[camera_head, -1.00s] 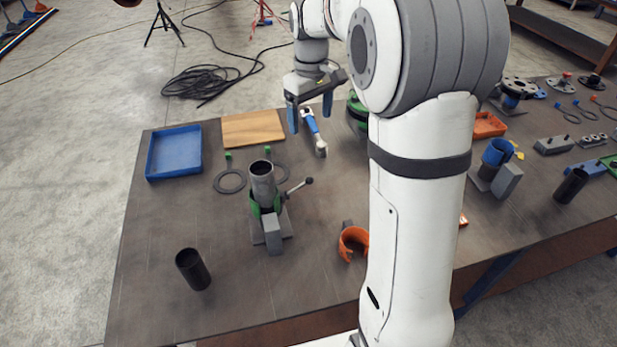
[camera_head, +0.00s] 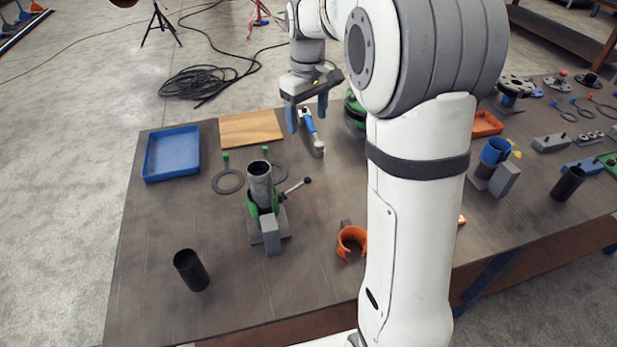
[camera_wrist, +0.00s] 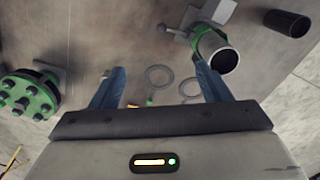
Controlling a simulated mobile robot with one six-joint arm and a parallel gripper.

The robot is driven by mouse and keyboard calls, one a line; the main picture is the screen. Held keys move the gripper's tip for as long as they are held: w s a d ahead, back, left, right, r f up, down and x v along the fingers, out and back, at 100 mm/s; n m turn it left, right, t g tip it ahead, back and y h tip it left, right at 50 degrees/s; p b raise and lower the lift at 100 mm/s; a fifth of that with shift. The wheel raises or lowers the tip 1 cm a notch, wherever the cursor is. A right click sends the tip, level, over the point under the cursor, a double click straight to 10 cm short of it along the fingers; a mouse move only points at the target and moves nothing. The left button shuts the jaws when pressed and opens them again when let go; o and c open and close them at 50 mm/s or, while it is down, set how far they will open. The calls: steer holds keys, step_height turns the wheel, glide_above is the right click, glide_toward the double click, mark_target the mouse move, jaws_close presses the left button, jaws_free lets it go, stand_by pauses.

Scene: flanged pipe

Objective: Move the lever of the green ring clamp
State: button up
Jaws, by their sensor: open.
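The green ring clamp (camera_head: 253,206) sits around a grey upright pipe (camera_head: 259,180) on the table. Its lever (camera_head: 294,188) points to the right and slightly up, ending in a dark knob. In the wrist view the clamp (camera_wrist: 203,36) is at the upper right, around the pipe (camera_wrist: 224,61), with its lever (camera_wrist: 176,32) reaching left. My gripper (camera_head: 307,110) is open and empty, up and right of the clamp, well apart from the lever. Its two blue fingers also show in the wrist view (camera_wrist: 160,85), spread wide.
A blue tray (camera_head: 171,153), wooden board (camera_head: 250,127) and dark ring (camera_head: 228,182) lie left. An orange clamp (camera_head: 352,242) and black tube (camera_head: 191,270) stand in front. A green flange (camera_wrist: 27,94) shows in the wrist view.

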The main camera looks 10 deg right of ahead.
steer(key=s+m, duration=0.1)
steer(key=s, duration=0.3)
steer(key=s+t+b, duration=0.1)
steer(key=s, duration=0.4)
steer(key=s+r+m, duration=0.1)
steer(key=s, duration=0.3)
steer(key=shift+s+a+m+t, duration=0.15)
steer(key=shift+a+m+t, duration=0.15)
steer(key=shift+t, duration=0.1)
steer(key=c, duration=0.8)
steer(key=s+f, duration=0.1)
steer(key=s, duration=0.3)
steer(key=s+f+m+t+b, duration=0.1)
steer(key=s+f, duration=0.1)
steer(key=s, duration=0.2)
steer(key=s+f+m, duration=0.1)
steer(key=s, duration=0.3)
steer(key=shift+f+t, duration=0.15)
steer(key=shift+t, duration=0.15)
steer(key=c, duration=0.7)
steer(key=shift+s+f+m, duration=0.35)
steer(key=shift+s+m, duration=0.05)
jaws_close()
steer(key=shift+a, duration=0.1)
